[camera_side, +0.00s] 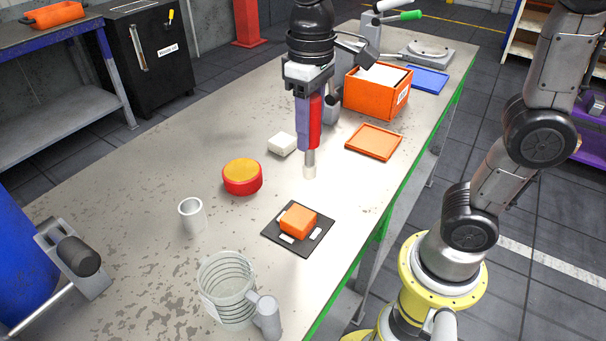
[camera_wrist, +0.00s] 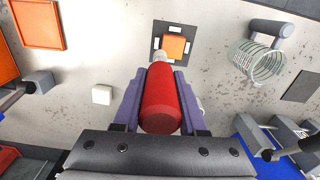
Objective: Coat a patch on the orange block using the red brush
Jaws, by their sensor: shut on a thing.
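The orange block (camera_side: 298,220) sits on a dark square plate (camera_side: 273,236) with white marks on the bench. It also shows in the wrist view (camera_wrist: 174,47), just beyond the brush tip. No coated patch can be made out on it. My gripper (camera_side: 309,140) is shut on the red brush (camera_side: 316,118), which hangs upright with its pale tip (camera_side: 309,172) down. The tip is above the bench, behind the block in the side view and apart from it. In the wrist view the red handle (camera_wrist: 160,95) lies between my purple fingers.
A red tub with a yellow-orange top (camera_side: 242,177), a white block (camera_side: 282,143), a grey cup (camera_side: 192,215) and a clear jug (camera_side: 227,290) stand around. An orange tray (camera_side: 374,142) and orange box (camera_side: 368,98) are behind. Bench between tub and plate is clear.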

